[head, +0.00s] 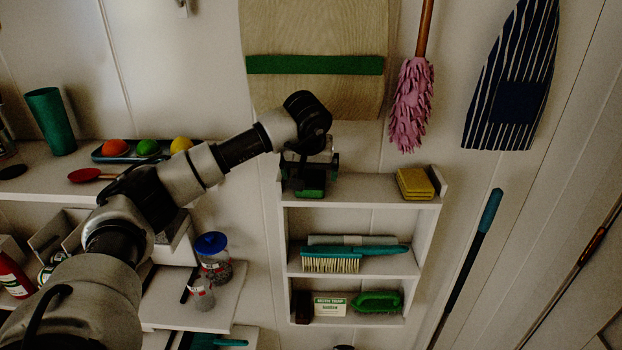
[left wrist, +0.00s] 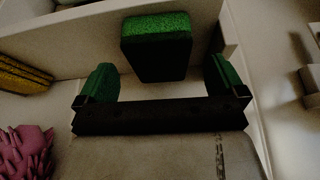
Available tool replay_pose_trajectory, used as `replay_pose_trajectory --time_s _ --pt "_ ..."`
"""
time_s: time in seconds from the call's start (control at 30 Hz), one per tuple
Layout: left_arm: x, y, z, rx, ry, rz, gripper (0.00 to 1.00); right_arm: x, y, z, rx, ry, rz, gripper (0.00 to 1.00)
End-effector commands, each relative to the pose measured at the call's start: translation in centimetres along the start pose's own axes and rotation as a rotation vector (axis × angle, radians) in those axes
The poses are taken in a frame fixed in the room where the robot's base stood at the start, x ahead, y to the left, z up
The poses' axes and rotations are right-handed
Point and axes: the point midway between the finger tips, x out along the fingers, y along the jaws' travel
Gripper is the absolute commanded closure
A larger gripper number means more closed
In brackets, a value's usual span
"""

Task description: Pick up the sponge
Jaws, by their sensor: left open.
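A block with a green top and dark side, which looks like the sponge (left wrist: 157,40), sits on the shelf in the left wrist view. My left gripper (left wrist: 160,80) is open, with its green-padded fingers apart on either side of the block's near end. A clear gap shows on both sides, and neither finger appears to touch it. In the head view my left gripper (head: 310,178) is at the top left of the small wall shelf, and the arm and gripper mostly hide the block. My right gripper is not in view.
A yellow stack (head: 415,183) lies at the right end of the same top shelf (head: 365,194). The shelf has raised side walls. A teal brush (head: 355,252) and a green brush (head: 377,301) lie below. A pink duster (head: 411,105) hangs above right.

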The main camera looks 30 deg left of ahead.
Motion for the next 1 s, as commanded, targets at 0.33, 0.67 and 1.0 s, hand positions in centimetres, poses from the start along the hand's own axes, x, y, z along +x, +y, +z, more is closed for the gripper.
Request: replay_pose_trajectory --time_s 0.33,0.67,1.0 --pt "3.3 0.1 -2.6 0.0 -0.003 0.0 0.01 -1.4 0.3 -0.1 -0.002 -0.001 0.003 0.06" --pt "4.0 0.0 -2.5 0.0 0.0 0.001 0.01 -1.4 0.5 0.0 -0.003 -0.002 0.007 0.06" --pt "4.0 0.0 -2.5 0.0 0.0 0.001 0.52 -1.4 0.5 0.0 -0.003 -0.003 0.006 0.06"
